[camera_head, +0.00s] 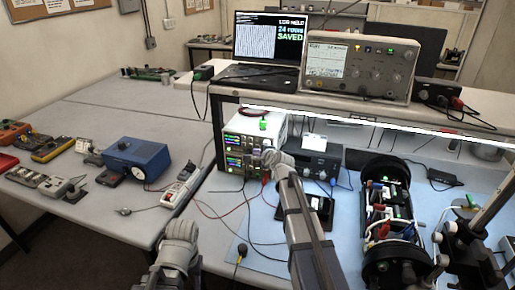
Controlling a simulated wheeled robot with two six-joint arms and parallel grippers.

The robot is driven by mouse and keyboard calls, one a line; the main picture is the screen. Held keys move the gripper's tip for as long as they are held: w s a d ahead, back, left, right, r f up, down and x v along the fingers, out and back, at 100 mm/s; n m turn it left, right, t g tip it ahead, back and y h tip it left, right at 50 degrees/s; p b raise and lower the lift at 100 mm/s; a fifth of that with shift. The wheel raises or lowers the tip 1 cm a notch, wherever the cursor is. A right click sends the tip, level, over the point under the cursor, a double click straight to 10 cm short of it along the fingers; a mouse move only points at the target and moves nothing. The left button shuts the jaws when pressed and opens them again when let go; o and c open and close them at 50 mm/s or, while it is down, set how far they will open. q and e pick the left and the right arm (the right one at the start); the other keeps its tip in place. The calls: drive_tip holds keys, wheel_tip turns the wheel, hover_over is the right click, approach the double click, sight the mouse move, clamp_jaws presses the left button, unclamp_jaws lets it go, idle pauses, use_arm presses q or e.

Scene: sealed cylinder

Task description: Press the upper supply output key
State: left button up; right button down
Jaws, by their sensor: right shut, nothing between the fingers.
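Two pale bench supplies are stacked under the shelf. The upper supply (236,141) and the lower supply (234,163) both have lit displays. My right gripper (272,157) is shut and empty at the right side of the stack's front, where it hides part of the panels. I cannot tell whether it touches a key, and the upper output key is not clear to see. My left gripper (183,232) is low in the picture, away from the supplies, and its finger opening is too unclear to judge.
A dark unit (316,160) stands right of the supplies. A black-ended cylinder assembly (384,200) lies on the blue mat at right. A power strip (180,188) and a blue meter (137,159) are at left. Leads cross the mat. An oscilloscope (358,66) and laptop (270,40) stand above.

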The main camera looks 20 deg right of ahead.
drive_tip(key=s+a, duration=0.1)
drive_tip(key=s, duration=0.1)
drive_tip(key=s+a, duration=0.1)
drive_tip(key=s, duration=0.1)
drive_tip(key=shift+a, duration=0.4)
idle(0.6)
